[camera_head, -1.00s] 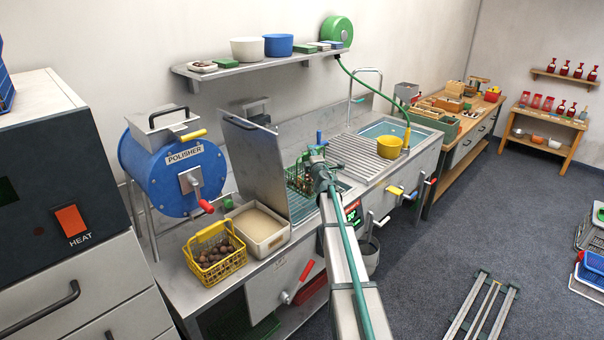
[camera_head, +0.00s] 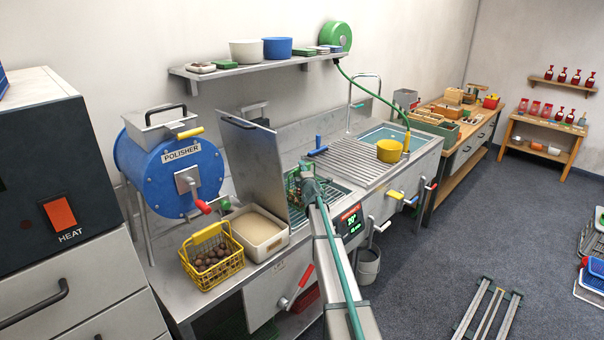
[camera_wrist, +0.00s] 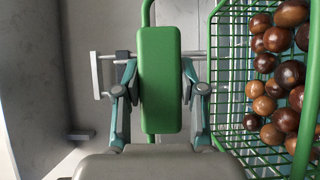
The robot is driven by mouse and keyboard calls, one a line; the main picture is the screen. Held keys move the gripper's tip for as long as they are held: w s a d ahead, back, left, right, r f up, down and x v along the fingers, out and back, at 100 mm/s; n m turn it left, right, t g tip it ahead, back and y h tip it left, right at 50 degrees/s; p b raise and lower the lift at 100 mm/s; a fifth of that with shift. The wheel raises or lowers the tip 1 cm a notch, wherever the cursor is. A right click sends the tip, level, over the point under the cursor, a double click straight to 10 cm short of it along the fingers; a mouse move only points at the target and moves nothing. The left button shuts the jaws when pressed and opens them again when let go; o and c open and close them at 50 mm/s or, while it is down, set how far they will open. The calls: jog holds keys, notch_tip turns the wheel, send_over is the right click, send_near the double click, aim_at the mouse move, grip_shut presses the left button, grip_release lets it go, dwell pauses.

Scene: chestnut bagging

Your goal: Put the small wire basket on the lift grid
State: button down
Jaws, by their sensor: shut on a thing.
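The small wire basket is green and holds several brown chestnuts. It fills the right of the wrist view (camera_wrist: 230,60), and a small part shows in the head view (camera_head: 291,184) beside the raised lid. My gripper (camera_wrist: 160,82) is shut on the basket's green handle (camera_wrist: 160,50), with one finger on each side. In the head view my gripper and arm hide most of the basket. A grid (camera_head: 337,196) shows in the open basin beside my gripper. The basket is over or in this basin; I cannot tell whether it touches the grid.
The raised metal lid (camera_head: 252,165) stands close on the left. A yellow wire basket (camera_head: 205,270) with chestnuts and a beige tray (camera_head: 268,240) are on the counter.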

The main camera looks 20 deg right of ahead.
dwell(0.3)
jog(key=shift+f, duration=0.2)
jog(key=c, duration=0.7)
grip_release()
jog(key=shift+r, duration=0.2)
jog(key=b+v, duration=0.2)
jog(key=v, duration=1)
jog(key=shift+s, duration=0.1)
jog(key=shift+f, duration=0.1)
